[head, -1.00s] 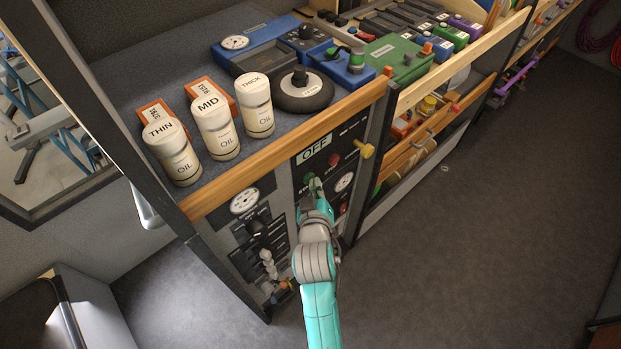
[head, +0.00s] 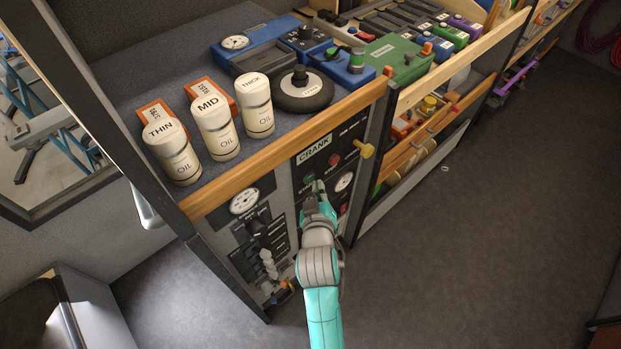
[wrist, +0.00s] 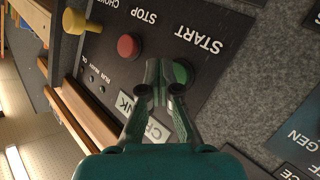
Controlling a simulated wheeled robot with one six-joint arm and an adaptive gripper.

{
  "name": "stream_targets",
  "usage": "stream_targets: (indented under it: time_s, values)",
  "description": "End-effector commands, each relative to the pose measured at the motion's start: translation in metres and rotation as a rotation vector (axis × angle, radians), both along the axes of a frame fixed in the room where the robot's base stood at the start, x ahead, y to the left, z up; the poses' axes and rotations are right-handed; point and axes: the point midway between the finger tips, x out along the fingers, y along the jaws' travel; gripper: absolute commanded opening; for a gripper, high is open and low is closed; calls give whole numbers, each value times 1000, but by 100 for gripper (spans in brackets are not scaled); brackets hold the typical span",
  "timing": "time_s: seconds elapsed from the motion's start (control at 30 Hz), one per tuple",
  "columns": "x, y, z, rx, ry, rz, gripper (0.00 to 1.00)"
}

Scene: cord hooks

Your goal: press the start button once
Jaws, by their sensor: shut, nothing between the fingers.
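The green start button (wrist: 182,72) is on the dark control panel under the label START, partly hidden by a finger in the wrist view. It also shows in the head view (head: 308,177). My gripper (wrist: 162,82) is shut and empty, its fingertips right at the button's edge; I cannot tell whether they touch it. In the head view my gripper (head: 317,190) is just in front of the panel. The red stop button (wrist: 129,46) is beside the start button.
A yellow choke knob (head: 367,150) sticks out at the panel's upper right. A wooden rail (head: 290,142) runs above the panel. Oil bottles (head: 215,128) stand on the bench top.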

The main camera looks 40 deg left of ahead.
Motion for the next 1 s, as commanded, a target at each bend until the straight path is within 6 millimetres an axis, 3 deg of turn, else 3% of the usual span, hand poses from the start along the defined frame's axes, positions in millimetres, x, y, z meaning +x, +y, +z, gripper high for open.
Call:
stream_targets:
  time_s: [0.43, 1.0]
  values:
    - [0, -6, 0, -1, -1, -1, 0]
    - [-4, -51, 0, -1, -1, -1, 0]
